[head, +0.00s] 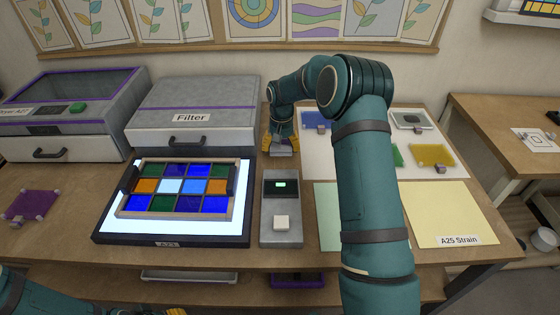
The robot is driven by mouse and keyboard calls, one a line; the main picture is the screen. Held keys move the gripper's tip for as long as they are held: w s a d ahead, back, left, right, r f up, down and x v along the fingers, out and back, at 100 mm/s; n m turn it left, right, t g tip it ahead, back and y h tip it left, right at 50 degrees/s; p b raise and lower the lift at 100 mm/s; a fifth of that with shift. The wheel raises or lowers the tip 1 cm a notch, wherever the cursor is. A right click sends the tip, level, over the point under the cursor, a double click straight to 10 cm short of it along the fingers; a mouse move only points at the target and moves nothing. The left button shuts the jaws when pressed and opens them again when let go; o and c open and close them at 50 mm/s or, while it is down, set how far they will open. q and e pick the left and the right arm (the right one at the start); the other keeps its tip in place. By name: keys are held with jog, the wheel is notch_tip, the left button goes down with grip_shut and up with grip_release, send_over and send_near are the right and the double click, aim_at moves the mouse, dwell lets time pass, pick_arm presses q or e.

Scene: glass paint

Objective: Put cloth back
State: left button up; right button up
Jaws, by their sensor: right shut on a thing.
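My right gripper (282,142) points down behind the grey device with the green display, at the back of the table. Its yellow fingers are shut on a small pale grey thing (284,151), mostly hidden by the gripper; I cannot tell whether it is the cloth. No other thing is clearly the cloth. Only a yellow tip of my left gripper (176,311) shows at the bottom edge, low in front of the table; its opening is not visible.
A lit panel (108,225) holds a framed coloured glass grid. The grey device (267,236) stands beside it. The grey Filter box (195,104) is behind. A white sheet (312,160) with coloured pieces and a yellow sheet (440,205) lie right, partly behind my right arm.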

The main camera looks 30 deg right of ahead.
aim_at(280, 163)
notch_tip(280, 163, down, 6)
jog(key=shift+w+r+b, duration=0.1)
jog(key=shift+r+b, duration=0.05)
jog(key=shift+b, duration=0.3)
jog(key=shift+r, duration=0.15)
jog(key=o, duration=1.2)
jog(key=shift+f, duration=0.2)
jog(key=shift+r, duration=0.25)
notch_tip(280, 163, up, 12)
jog(key=shift+f+p, duration=0.1)
jog(key=shift+p, duration=1)
